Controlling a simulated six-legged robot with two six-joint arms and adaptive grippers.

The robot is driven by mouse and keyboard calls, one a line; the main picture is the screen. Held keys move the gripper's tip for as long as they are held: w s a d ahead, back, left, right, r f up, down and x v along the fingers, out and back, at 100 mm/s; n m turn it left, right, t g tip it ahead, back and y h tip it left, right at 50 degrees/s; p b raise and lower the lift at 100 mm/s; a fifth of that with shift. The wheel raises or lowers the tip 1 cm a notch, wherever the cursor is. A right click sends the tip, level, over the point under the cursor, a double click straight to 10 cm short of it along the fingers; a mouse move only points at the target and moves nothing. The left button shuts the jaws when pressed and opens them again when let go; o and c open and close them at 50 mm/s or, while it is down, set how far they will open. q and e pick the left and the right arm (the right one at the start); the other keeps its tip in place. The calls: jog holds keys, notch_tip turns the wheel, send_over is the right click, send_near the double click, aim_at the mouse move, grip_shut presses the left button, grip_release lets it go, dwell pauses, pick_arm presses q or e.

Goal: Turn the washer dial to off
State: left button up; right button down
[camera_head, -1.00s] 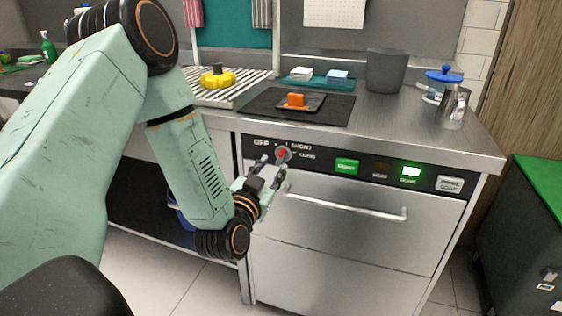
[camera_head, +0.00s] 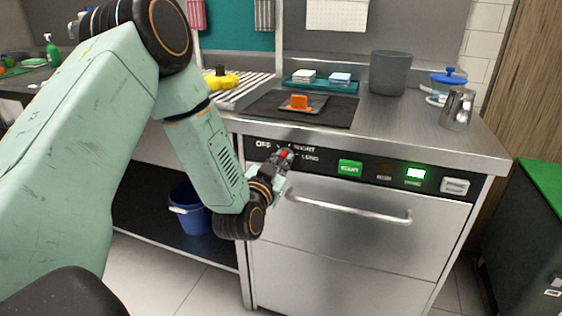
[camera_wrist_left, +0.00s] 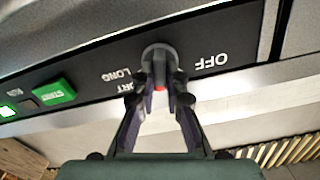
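The washer dial (camera_wrist_left: 157,57) is a round grey knob with a red mark on the dark panel of the steel washer (camera_head: 350,240). In the wrist view the lettering is upside down, with OFF (camera_wrist_left: 210,62) to the right of the dial and LONG (camera_wrist_left: 116,75) to the left. My left gripper (camera_head: 284,155) is at the dial. Its two fingers (camera_wrist_left: 161,85) stand on either side of the dial, close against it, with the red mark between them. In the head view the gripper mostly hides the dial. My right gripper is not in view.
A green START button (camera_head: 350,167) and a lit green button (camera_head: 415,174) are right of the dial. The door handle (camera_head: 345,206) sticks out below. Above, the counter holds a tray with an orange block (camera_head: 298,102) and a metal jug (camera_head: 457,108).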

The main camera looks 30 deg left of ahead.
pick_arm(q)
grip_shut()
jog(key=shift+n, duration=0.3)
jog(key=n, duration=0.4)
jog(key=shift+a+n, duration=0.1)
jog(key=shift+n, duration=0.2)
jog(key=n, duration=0.3)
jog(key=shift+a+f+n, duration=0.1)
jog(key=shift+n, duration=0.2)
jog(key=shift+s+n+b, duration=0.1)
jog(key=shift+n+b, duration=0.35)
jog(key=shift+n, duration=0.95)
